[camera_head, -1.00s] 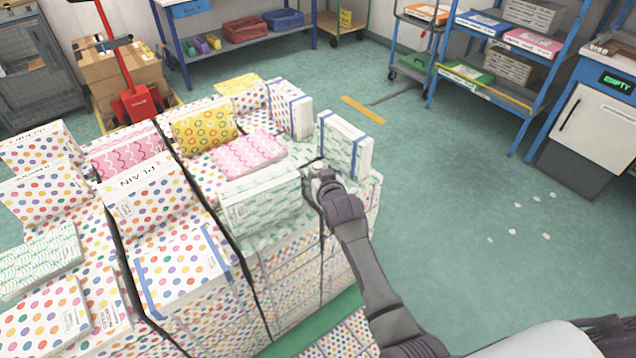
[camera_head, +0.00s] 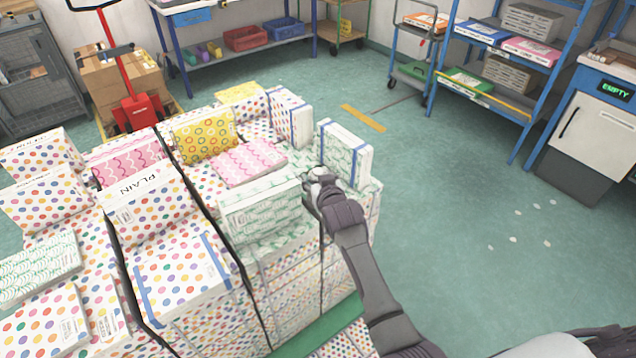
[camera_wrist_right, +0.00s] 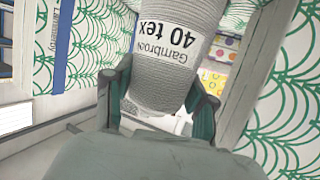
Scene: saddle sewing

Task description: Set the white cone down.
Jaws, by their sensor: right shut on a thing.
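A white-grey thread cone (camera_wrist_right: 172,65) with a label reading "40 tex" upside down fills the upper middle of the right wrist view. My right gripper (camera_wrist_right: 160,105) is shut on it, with a dark green finger on either side. In the head view my right gripper (camera_head: 322,182) is between two green-patterned boxes, one at its left (camera_head: 262,204) and one standing at its right (camera_head: 345,154). The cone cannot be made out there. My left gripper is not in view.
Stacks of patterned boxes crowd the left and middle, with a pink-patterned box (camera_head: 249,162) lying behind my gripper. Open green floor (camera_head: 455,200) is at the right. A blue shelf rack (camera_head: 505,90) and a white cabinet (camera_head: 590,135) stand beyond.

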